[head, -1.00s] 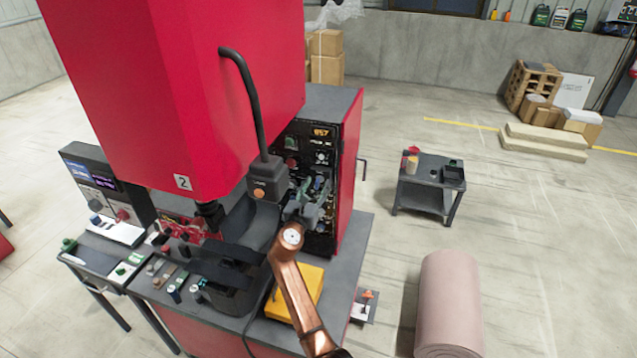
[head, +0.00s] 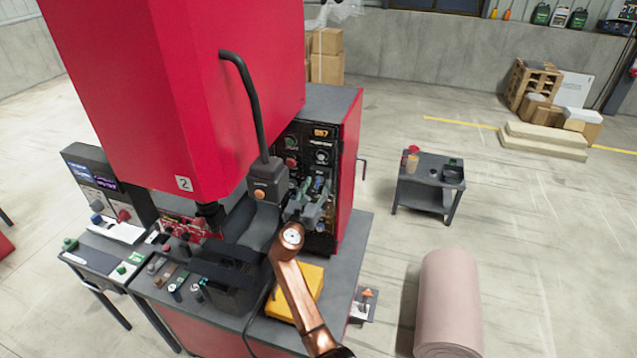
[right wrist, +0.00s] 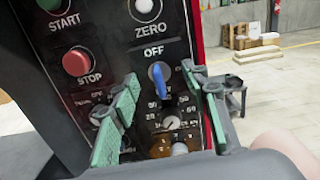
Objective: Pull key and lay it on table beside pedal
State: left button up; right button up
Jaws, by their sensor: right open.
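A blue key (right wrist: 159,76) stands in the switch below the word OFF on the black control panel (right wrist: 85,25) in the right wrist view. My right gripper (right wrist: 162,82) is open, with its green-padded fingers on either side of the key; I see no clear contact. In the head view this gripper (head: 314,203) is in front of the panel and hides its lower part. A yellow block that looks like the pedal (head: 310,288) lies on the grey table (head: 345,245), partly hidden by my right arm. My left gripper is not in view.
A large red machine head (head: 165,80) and a black hanging pendant (head: 268,180) are left of my gripper. Bare tabletop shows to the block's right. Start and stop buttons (right wrist: 82,62) sit near the key.

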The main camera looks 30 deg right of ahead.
aim_at(316, 186)
jog(key=shift+p, duration=0.4)
jog(key=shift+c, duration=0.4)
grip_shut()
dwell(0.5)
jog(key=shift+s+a, duration=0.1)
jog(key=shift+p+v, duration=1.35)
jog(key=shift+v, duration=0.9)
jog(key=shift+s+a, duration=0.4)
jog(key=shift+a, duration=0.05)
jog(key=shift+f, duration=0.1)
